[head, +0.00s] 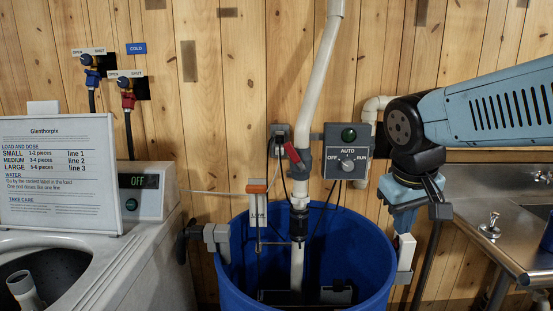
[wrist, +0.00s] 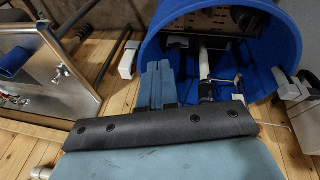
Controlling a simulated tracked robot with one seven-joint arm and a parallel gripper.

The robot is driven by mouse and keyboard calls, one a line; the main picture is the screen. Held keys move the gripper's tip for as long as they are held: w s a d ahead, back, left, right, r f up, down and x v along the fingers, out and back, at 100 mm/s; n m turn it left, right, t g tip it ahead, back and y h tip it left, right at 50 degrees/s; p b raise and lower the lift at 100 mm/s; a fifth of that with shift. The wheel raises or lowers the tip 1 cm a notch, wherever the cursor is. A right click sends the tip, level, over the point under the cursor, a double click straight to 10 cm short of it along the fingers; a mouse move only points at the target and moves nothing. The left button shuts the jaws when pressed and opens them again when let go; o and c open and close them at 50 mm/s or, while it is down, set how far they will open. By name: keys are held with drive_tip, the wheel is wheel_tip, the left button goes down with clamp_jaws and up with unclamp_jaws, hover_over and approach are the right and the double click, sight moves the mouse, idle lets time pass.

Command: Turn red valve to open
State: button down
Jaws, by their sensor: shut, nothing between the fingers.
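The red valve (head: 127,98) is on the plank wall at the left of the head view, with a dark hose below it. My gripper (head: 404,272) points down at the right of the blue tub, far right of the red valve. In the wrist view, its fingers (wrist: 157,82) are together and empty. The red valve is not in the wrist view.
A blue tub (head: 236,255) with a white pipe (head: 318,80) and red-handled fitting (head: 293,153) stands mid-view. A control box (head: 346,138) is behind. A washer (head: 150,250) with a sign (head: 60,170) stands below the valves. A metal sink (head: 515,240) is right.

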drive_tip(key=w+f+n+g+h, duration=0.1)
drive_tip(key=w+n+g+h, duration=0.15)
drive_tip(key=w, duration=0.25)
drive_tip(key=n+t+h, duration=0.7)
drive_tip(key=t+h, duration=0.3)
drive_tip(key=h, duration=0.2)
approach(295, 158)
drive_tip(key=s+d+f, duration=0.2)
drive_tip(key=s+d, duration=0.1)
drive_tip(key=d, duration=0.2)
drive_tip(key=a+f+n+t+y, duration=0.1)
drive_tip(key=a+f+n+t, duration=0.15)
drive_tip(key=a+t, duration=0.65)
drive_tip(key=w+d+r+g, duration=0.3)
drive_tip(key=w+d+r, duration=0.3)
drive_tip(key=w, duration=0.1)
drive_tip(key=shift+d+r+n, duration=0.15)
drive_tip(key=shift+d+n, duration=0.15)
drive_tip(key=shift+d, duration=0.1)
drive_tip(key=shift+w, duration=0.1)
